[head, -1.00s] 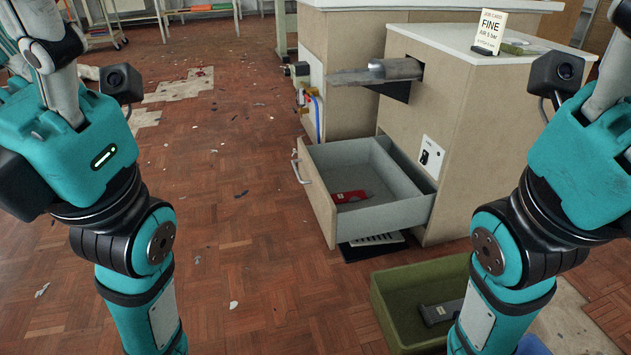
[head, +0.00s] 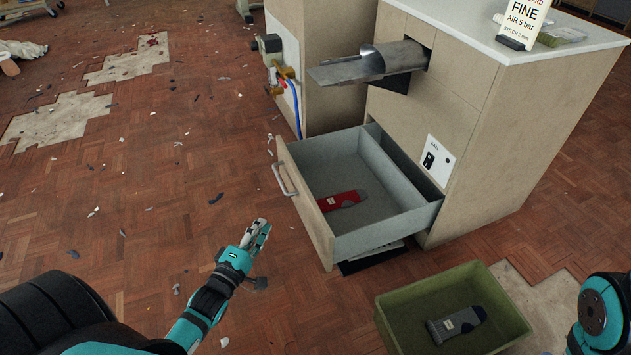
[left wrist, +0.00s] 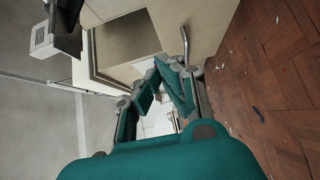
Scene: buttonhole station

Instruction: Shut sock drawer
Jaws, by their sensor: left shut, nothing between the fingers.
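The sock drawer (head: 305,213) is pulled out of the beige cabinet (head: 462,120), its front panel facing left. A metal handle (head: 283,180) is on that panel. A red sock-like item with a pale label (head: 341,200) lies inside, and a grey divider runs along the drawer. My left gripper (head: 262,228) is shut and empty, in front of the drawer and apart from its panel. In the left wrist view, my left gripper (left wrist: 160,66) points toward the drawer's front panel (left wrist: 205,22) with its handle (left wrist: 185,43). My right gripper is out of view.
A green crate (head: 388,327) with a dark grey labelled item stands on the floor right of the drawer. A metal chute (head: 350,70) sticks out above the drawer. Floor left of the drawer is open, with scattered scraps.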

